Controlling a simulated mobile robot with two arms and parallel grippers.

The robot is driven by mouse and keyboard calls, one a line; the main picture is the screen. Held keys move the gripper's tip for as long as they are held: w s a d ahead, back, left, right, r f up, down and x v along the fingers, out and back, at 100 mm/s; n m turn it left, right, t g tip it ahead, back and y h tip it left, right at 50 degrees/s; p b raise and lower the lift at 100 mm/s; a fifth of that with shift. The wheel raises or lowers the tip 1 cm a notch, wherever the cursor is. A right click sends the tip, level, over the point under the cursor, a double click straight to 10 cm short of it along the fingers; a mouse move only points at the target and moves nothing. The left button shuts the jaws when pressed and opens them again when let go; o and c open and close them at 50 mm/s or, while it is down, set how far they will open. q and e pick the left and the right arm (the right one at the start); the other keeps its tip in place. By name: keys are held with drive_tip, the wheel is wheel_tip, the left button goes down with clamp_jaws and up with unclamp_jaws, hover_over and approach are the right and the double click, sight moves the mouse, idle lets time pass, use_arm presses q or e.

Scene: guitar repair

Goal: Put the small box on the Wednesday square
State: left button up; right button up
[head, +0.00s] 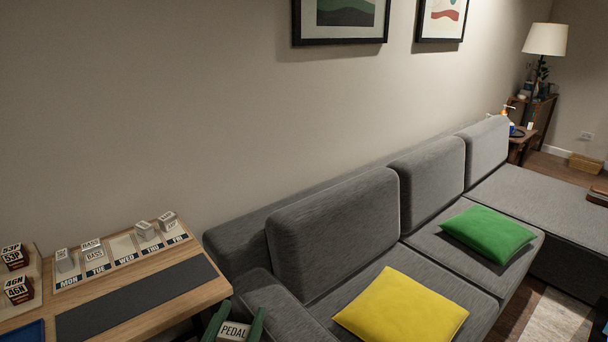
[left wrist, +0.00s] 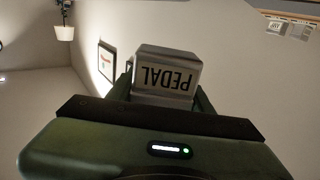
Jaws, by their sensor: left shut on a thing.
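My left gripper (head: 236,322) is at the bottom of the head view, past the right end of the wooden table. Its green fingers are shut on a small grey-white box (head: 234,331) labelled PEDAL. In the left wrist view the PEDAL box (left wrist: 166,78) sits between the fingers, its label upside down. The weekday strip (head: 125,259) lies along the back of the table. Its Wednesday square (head: 122,246), above the WED label, is bare. Small boxes stand on the squares either side: a BASS box (head: 93,256) on Tuesday and a grey box (head: 146,232) on Thursday. My right gripper is not seen.
Red-and-white labelled blocks (head: 18,290) stand at the table's left. A dark mat (head: 135,300) lies in front of the strip. A grey sofa (head: 330,225) with cushions adjoins the table's right; a wall rises behind.

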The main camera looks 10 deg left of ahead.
use_arm(q)
drive_tip(key=shift+w+a+f, duration=0.1)
drive_tip(key=shift+w+f, duration=0.05)
drive_tip(key=shift+w, duration=0.05)
drive_tip(key=w+a+f+n+g+y+b, duration=0.1)
drive_tip(key=w+a+n+y+b, duration=0.2)
drive_tip(key=w+a, duration=0.4)
drive_tip(key=w+a+f+n+y+b, duration=0.1)
drive_tip(key=w+a+y+b, duration=0.3)
drive_tip(key=w, duration=0.4)
drive_tip(key=w+a+r+n+g+y+b, duration=0.5)
drive_tip(key=w+a+r+b, duration=0.5)
drive_tip(key=a, duration=0.4)
drive_tip(key=shift+a+r+n+y, duration=0.35)
drive_tip(key=shift+r+n+y, duration=0.25)
drive_tip(key=shift+y, duration=0.3)
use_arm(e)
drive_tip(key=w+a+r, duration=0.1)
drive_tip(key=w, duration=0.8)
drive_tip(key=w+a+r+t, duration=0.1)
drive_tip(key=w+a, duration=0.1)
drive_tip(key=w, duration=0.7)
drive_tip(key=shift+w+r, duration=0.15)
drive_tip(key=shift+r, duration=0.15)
use_arm(q)
drive_tip(key=shift+w, duration=0.1)
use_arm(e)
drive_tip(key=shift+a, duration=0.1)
